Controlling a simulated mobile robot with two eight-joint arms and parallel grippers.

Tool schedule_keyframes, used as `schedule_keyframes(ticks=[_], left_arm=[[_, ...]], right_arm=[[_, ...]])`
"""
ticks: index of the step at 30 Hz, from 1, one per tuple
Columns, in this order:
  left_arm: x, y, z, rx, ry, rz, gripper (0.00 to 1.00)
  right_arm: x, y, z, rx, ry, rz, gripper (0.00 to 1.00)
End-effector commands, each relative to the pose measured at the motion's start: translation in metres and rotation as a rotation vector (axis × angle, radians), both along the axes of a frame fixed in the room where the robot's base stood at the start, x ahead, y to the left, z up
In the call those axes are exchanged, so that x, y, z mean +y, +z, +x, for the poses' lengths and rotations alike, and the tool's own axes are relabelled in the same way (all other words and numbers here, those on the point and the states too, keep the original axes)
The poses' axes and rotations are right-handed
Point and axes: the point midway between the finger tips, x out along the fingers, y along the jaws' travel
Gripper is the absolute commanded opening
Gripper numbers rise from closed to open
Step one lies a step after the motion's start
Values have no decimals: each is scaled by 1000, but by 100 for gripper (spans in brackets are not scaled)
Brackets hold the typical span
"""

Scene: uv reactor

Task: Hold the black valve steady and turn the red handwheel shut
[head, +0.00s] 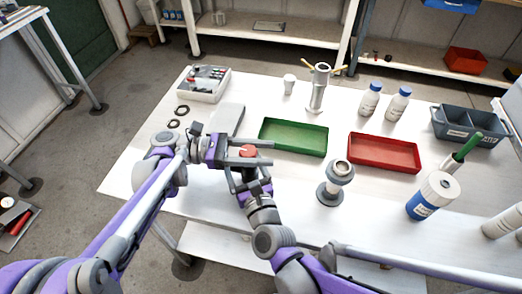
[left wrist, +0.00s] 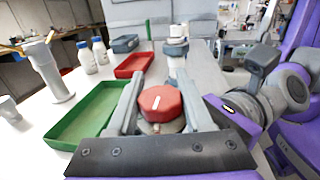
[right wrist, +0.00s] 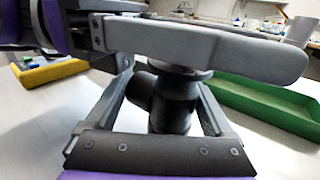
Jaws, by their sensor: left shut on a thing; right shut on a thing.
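The red handwheel (head: 248,150) sits on top of the black valve. In the left wrist view the handwheel (left wrist: 161,102) carries a short white mark, and a metal collar shows under it. My left gripper (head: 241,155) is shut on the handwheel, one finger on each side. In the right wrist view the black valve (right wrist: 172,105) stands upright between the fingers of my right gripper (right wrist: 163,85), which is shut on its body. A grey finger of my left gripper crosses above and hides the handwheel there. In the head view the grippers mostly hide the valve body.
A green tray (head: 293,150) lies close behind and right of the valve, with a red tray (head: 416,154) further right. A metal flanged fitting (head: 330,198) stands at right. A parts box (head: 222,94) and black rings (head: 174,124) lie at the back left.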

Motion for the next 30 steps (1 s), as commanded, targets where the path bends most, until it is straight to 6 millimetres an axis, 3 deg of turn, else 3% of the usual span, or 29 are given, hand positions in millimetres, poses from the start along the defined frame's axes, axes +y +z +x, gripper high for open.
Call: schedule_keyframes(ticks=[7,8,12,23,30], left_arm=[[0,0,-1,0,-2,0,0],[0,0,-1,0,-1,0,54],[0,0,0,0,-1,0,79],[3,0,0,0,1,0,82],[40,0,7,0,5,1,82]], right_arm=[[0,0,0,1,1,0,12],[0,0,0,1,1,0,12],[0,0,0,1,1,0,12],[0,0,0,1,1,0,12],[0,0,0,0,1,0,12]])
